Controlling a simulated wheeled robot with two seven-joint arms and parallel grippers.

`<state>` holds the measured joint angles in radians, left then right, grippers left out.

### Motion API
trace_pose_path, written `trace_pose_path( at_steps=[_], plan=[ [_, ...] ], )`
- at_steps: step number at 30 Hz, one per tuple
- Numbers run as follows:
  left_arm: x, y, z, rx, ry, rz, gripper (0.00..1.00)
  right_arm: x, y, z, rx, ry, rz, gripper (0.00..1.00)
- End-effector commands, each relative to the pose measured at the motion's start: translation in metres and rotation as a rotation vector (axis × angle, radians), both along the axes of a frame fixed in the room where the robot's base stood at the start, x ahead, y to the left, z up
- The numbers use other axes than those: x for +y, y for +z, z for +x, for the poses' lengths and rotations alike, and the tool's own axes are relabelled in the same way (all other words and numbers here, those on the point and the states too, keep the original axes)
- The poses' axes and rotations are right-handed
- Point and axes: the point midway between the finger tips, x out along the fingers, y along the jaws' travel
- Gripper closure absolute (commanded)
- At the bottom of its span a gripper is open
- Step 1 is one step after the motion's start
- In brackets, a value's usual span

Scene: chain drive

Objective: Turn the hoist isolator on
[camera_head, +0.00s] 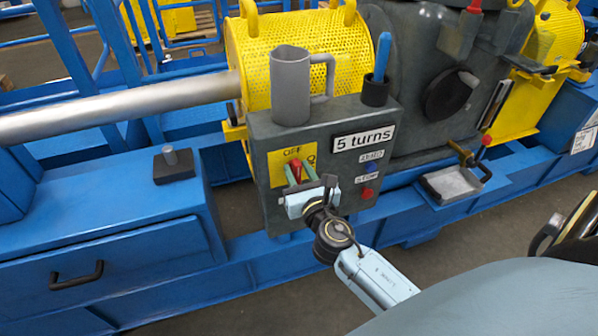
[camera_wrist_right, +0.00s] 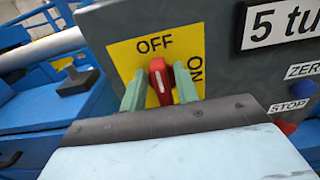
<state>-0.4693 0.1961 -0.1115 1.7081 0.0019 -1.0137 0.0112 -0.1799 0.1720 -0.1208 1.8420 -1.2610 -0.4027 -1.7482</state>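The isolator is a red knob (camera_wrist_right: 160,78) on a yellow plate (camera_wrist_right: 122,52) marked OFF at the top and ON at the right. The knob points up towards OFF, tipped slightly left. In the head view the red knob (camera_head: 296,169) sits on the left of the grey control box (camera_head: 325,145). My right gripper (camera_wrist_right: 160,88) is at the plate with its two green fingers on either side of the knob. A narrow gap shows left of the knob; the right finger is very close, and contact is unclear. The right gripper (camera_head: 301,174) hides the plate's lower part. My left gripper is not in view.
The box also carries a blue button (camera_head: 371,167), a red button (camera_head: 367,193) and a "5 turns" sign (camera_head: 363,138). A grey jug (camera_head: 290,85) and a blue-handled tool (camera_head: 382,57) in a black holder stand at its top. A small tray (camera_head: 452,184) is at right.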

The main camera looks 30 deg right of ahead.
Motion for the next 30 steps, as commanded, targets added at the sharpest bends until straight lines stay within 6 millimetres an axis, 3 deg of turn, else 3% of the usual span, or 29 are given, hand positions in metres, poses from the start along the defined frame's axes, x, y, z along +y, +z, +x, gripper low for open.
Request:
trace_pose_path(
  at_steps=[1,7,19,30],
  plan=[
    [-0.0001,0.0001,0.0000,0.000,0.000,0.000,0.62,-0.0001,0.0000,-0.0001,0.000,0.000,0.000,0.76],
    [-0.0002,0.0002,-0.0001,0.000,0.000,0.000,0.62,0.0000,-0.0001,-0.0003,0.000,0.000,0.000,1.00],
    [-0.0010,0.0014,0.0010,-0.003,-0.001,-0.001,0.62,-0.0010,-0.0004,-0.0006,-0.015,0.000,0.061,1.00],
    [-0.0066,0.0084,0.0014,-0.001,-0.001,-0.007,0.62,-0.0060,-0.0023,-0.0021,-0.080,-0.001,0.339,1.00]
  ],
)
